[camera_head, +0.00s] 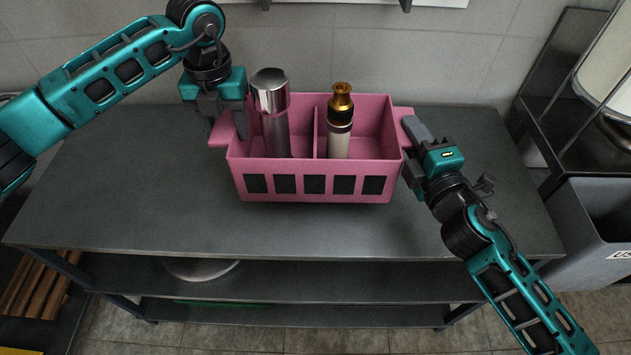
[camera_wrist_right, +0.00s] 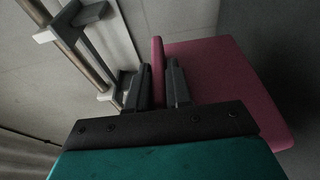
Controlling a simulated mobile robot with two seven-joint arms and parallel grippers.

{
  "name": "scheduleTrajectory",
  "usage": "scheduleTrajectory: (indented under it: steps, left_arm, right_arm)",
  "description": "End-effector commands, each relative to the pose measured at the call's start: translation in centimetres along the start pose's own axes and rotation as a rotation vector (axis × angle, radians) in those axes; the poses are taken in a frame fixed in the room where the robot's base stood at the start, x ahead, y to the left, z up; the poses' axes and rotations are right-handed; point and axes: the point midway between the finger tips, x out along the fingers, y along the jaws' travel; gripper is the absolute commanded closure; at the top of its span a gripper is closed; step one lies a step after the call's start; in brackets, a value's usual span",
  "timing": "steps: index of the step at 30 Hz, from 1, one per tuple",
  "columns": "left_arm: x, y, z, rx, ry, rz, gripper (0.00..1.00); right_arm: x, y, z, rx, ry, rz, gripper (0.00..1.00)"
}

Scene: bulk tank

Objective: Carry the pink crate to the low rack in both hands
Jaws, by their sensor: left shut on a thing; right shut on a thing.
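The pink crate (camera_head: 315,170) is upright at the middle of the dark grey table, with two compartments and several dark square openings in its front. I cannot tell whether its base touches the tabletop. A silver-capped cylinder (camera_head: 271,115) stands in the left compartment, and a cream bottle with a gold top (camera_head: 340,120) in the right one. My left gripper (camera_head: 228,128) is shut on the crate's left handle. My right gripper (camera_head: 411,148) is shut on the right handle; the right wrist view shows pink plate between its fingers (camera_wrist_right: 157,80).
The table (camera_head: 130,190) has bare room left and right of the crate, and shelves below. A slatted wooden rack (camera_head: 40,285) is low at the lower left. A grey bin (camera_head: 600,220) and a dark metal stand (camera_head: 535,115) are at the right. A wall is behind.

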Motion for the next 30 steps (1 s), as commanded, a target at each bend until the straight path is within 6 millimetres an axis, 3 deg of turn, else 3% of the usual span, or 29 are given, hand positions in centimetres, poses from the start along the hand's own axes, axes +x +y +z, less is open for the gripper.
scheduleTrajectory:
  steps: [11,30]
  left_arm:
    - [0.3,0.1,0.1,-0.003,-0.003,0.002,1.0]
    - [3.4,0.1,0.1,-0.003,-0.003,0.002,1.0]
  right_arm:
    - [0.0,-0.3,0.1,-0.002,-0.003,0.003,1.0]
    - [0.0,-3.4,0.1,-0.002,-0.003,0.003,1.0]
